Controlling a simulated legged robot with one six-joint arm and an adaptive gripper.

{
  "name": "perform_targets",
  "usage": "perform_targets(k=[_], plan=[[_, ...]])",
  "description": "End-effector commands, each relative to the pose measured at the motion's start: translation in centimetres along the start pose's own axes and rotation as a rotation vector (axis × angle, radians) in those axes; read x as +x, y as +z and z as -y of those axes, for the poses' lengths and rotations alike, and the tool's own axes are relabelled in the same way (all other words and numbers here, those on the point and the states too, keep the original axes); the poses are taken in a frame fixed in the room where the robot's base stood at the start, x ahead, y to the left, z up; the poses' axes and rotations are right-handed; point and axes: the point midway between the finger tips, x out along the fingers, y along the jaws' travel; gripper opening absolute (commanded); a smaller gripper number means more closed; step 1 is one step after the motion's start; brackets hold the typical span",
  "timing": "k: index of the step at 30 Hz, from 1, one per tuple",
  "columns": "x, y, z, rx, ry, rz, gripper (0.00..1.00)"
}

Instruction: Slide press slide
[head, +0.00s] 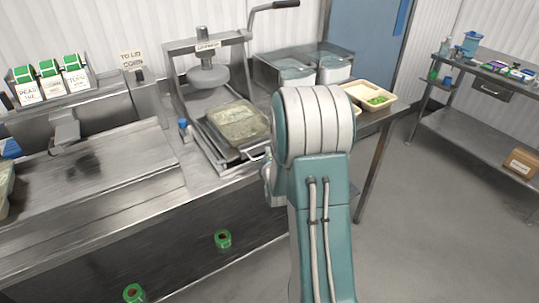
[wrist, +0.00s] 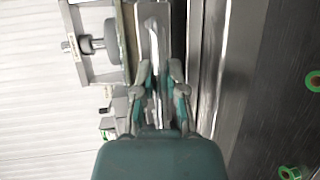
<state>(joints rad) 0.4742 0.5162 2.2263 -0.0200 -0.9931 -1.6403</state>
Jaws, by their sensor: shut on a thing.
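The press (head: 205,75) stands on the steel counter, with a round plunger and a lever at its top right. Its slide (head: 250,153) is pulled out toward the front and carries a square tray of pale rice (head: 237,124), clear of the plunger. The slide's metal handle (head: 258,156) sticks out at the front. My gripper (wrist: 160,80) is shut on the slide handle, which lies between the fingers in the wrist view. In the head view my arm hides most of the gripper. The press plunger (wrist: 97,45) also shows in the wrist view.
Label rolls (head: 48,78) stand at the back left. Clear bins (head: 300,68) and a cream tray with green food (head: 370,97) are to the right. Green rolls (head: 223,239) lie low in front of the counter. A side table (head: 490,75) stands far right, past open floor.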

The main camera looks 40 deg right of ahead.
Motion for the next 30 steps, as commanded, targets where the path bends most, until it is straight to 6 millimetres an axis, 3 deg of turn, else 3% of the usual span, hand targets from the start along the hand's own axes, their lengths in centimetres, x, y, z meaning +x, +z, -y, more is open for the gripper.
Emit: perform_targets(k=[1, 13, 15, 16, 26, 30], plan=[[-0.2, -0.4, 0.7, -0.003, -0.017, -0.011, 0.0], [-0.1, -0.2, 0.7, -0.001, -0.019, -0.005, 0.0], [-0.1, -0.1, 0.7, 0.0, -0.019, -0.005, 0.38], [-0.1, -0.1, 0.7, 0.0, -0.018, -0.004, 0.51], [0.0, 0.1, 0.3, 0.001, -0.008, -0.002, 0.51], [-1.1, 0.1, 0.3, 0.001, -0.007, -0.001, 0.51]])
